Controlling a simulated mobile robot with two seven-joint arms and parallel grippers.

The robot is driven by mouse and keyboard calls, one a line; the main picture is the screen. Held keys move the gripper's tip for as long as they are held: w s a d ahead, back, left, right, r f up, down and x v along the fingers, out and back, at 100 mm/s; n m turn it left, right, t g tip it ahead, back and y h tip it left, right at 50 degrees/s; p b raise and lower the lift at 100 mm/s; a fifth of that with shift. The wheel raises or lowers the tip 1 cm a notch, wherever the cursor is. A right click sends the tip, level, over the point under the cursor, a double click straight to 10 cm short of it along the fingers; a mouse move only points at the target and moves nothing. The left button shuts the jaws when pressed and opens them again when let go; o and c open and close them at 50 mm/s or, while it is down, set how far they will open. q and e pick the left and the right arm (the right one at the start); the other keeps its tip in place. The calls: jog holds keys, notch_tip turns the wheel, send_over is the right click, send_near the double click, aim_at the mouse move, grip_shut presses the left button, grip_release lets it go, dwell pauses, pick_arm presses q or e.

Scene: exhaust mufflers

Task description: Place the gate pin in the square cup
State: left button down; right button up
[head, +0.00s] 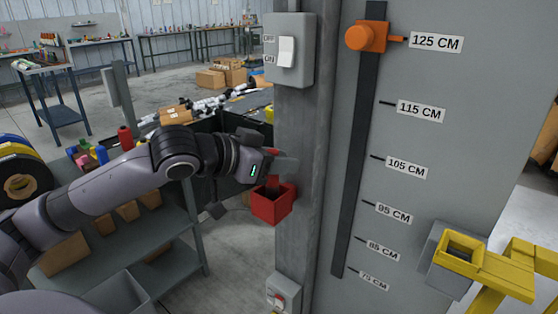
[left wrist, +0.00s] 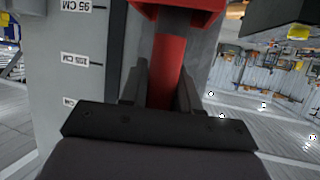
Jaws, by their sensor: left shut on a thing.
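The gate pin is a red bar, seen in the left wrist view (left wrist: 165,68) between my finger pads. My left gripper (head: 280,163) is shut on it, beside the grey post. The red square cup (head: 268,207) is fixed to the post just below the gripper. Its red body also shows at the top of the left wrist view (left wrist: 185,14). The pin's lower part appears at the cup's open top; how deep it reaches is hidden. My right gripper is not in view.
A grey panel with a height scale and an orange slider (head: 366,37) stands right of the post. Switch boxes (head: 289,50) sit above and below the cup. A yellow square socket (head: 460,249) is at the lower right. A shelf (head: 150,255) stands below my arm.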

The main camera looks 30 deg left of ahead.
pick_arm(q)
jog(key=shift+f, duration=0.15)
jog(key=c, duration=0.8)
grip_release()
jog(key=shift+s+a+r, duration=0.1)
jog(key=shift+r, duration=0.1)
jog(key=b+v, duration=0.4)
jog(key=v, duration=0.7)
jog(key=shift+s+r, duration=0.2)
jog(key=shift+s, duration=0.15)
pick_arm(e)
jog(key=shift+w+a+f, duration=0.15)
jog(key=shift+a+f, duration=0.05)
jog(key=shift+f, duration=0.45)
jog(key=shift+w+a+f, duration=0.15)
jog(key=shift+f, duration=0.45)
